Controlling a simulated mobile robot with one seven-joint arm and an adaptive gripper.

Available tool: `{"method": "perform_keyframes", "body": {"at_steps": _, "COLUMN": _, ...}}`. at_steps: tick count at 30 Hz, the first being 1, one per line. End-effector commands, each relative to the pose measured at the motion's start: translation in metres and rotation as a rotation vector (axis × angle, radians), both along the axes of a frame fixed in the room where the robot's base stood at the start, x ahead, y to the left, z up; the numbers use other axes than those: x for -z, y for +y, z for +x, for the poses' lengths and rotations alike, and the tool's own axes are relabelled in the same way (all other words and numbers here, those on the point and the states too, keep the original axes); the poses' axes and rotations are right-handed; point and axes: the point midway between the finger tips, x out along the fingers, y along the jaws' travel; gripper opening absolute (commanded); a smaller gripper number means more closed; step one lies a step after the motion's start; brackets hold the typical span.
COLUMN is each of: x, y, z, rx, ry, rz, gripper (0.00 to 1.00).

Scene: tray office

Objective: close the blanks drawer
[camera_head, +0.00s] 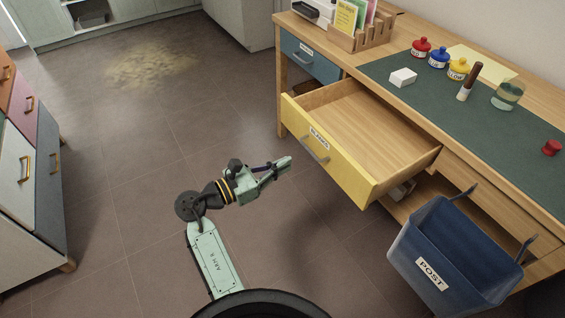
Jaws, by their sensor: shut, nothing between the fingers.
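The blanks drawer (328,149) has a yellow front with a white label and a metal handle (315,150). It stands pulled well out from the wooden desk (461,163), and its bare wooden inside looks empty. My gripper (288,161) is shut and empty.
A blue post bin (450,262) hangs at the desk's front right. A closed blue drawer (309,58) is beyond the yellow one. Ink bottles, a stamp and a glass (508,95) stand on the desk.

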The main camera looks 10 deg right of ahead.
Motion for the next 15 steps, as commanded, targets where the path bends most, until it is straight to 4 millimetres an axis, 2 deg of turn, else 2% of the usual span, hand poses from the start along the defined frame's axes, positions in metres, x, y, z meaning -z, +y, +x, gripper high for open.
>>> {"method": "perform_keyframes", "body": {"at_steps": 3, "x": -0.002, "y": -0.026, "z": 0.008, "rx": 0.005, "ry": -0.001, "rz": 0.0, "gripper": 0.0}}
{"method": "perform_keyframes", "body": {"at_steps": 9, "x": -0.002, "y": -0.066, "z": 0.023, "rx": 0.005, "ry": -0.001, "rz": 0.0, "gripper": 0.0}}
{"method": "perform_keyframes", "body": {"at_steps": 15, "x": -0.002, "y": -0.093, "z": 0.033, "rx": 0.003, "ry": -0.002, "rz": 0.002, "gripper": 0.0}}
